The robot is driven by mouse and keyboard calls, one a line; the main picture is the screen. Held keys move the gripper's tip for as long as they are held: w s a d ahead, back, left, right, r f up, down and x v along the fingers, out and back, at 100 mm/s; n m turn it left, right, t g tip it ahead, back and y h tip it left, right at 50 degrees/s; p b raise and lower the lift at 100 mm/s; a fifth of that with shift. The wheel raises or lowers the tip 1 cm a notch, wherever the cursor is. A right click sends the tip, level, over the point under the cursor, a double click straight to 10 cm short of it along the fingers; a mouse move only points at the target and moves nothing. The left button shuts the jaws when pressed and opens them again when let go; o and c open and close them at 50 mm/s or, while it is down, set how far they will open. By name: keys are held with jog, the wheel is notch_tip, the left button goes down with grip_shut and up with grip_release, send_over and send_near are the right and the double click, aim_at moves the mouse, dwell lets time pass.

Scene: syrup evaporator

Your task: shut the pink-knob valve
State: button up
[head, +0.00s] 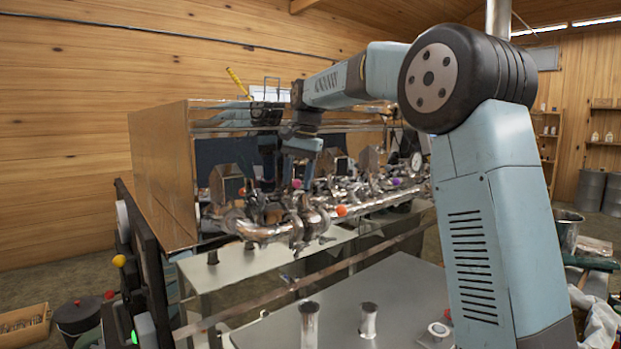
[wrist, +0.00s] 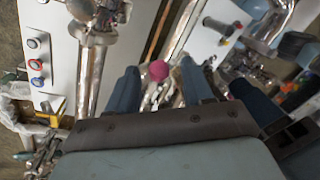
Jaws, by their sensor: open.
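The pink knob (wrist: 158,70) shows in the wrist view between the two blue fingers of my gripper (wrist: 160,76), near their tips, with gaps on both sides. A shiny metal valve handle lies just below it in the picture. In the head view the pink knob (head: 297,184) is a small ball above the steel pipework, close to the right of my gripper (head: 276,176), which points down. My gripper is open and holds nothing. How far the fingertips are from the knob in depth is hard to tell. The valve body is partly hidden by my gripper.
An orange knob (head: 341,211) and a purple knob (head: 396,182) stand on the same crowded pipe run (head: 375,203). The shiny evaporator box (head: 163,175) rises behind. A grey table (head: 390,290) with metal cups is in front.

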jog(key=shift+f, duration=0.2)
jog(key=shift+r, duration=0.1)
grip_shut()
dwell(0.4)
